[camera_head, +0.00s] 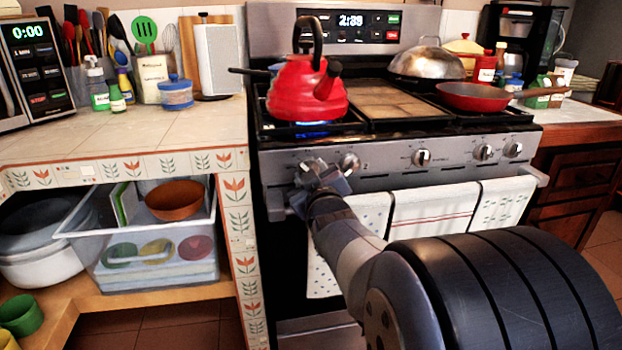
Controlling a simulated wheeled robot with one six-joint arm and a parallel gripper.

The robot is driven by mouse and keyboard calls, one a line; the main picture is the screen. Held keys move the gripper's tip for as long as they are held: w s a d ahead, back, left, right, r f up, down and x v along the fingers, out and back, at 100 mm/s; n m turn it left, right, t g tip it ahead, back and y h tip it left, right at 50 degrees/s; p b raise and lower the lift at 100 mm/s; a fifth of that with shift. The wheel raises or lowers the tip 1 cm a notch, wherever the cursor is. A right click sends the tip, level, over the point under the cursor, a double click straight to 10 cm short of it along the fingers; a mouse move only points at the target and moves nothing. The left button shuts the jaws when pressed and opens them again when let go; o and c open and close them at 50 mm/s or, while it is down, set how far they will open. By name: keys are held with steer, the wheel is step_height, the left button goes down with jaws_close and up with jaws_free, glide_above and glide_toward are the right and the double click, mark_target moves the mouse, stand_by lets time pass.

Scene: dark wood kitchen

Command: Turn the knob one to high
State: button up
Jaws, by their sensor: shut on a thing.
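The stove (385,155) has a row of knobs along its front panel. My gripper (315,168) is at the left end of this panel, shut on the leftmost knob, which it hides almost wholly. The knob's pointer and setting cannot be read. To its right is a second knob (349,163), close beside my gripper. Farther right are a third knob (422,158) and two more near the right end. A blue flame (310,123) shows under the red kettle (307,88) on the left burner.
Towels (433,206) hang on the oven handle below the panel, near my arm. A red pan (473,97) and a domed metal lid (427,63) are on the right of the stovetop. A tiled counter (125,127) with jars and a speaker (217,60) is at left.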

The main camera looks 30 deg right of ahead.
stand_by(0.4)
steer(key=o, duration=1)
steer(key=shift+p+v, duration=1.15)
steer(key=shift+v, duration=4.3)
steer(key=shift+w, duration=0.15)
steer(key=b+x, duration=0.2)
steer(key=x, duration=0.7)
steer(key=shift+w+d+f, duration=0.1)
steer(key=shift+w, duration=0.15)
steer(key=shift+w+d, duration=0.15)
steer(key=shift+w, duration=0.35)
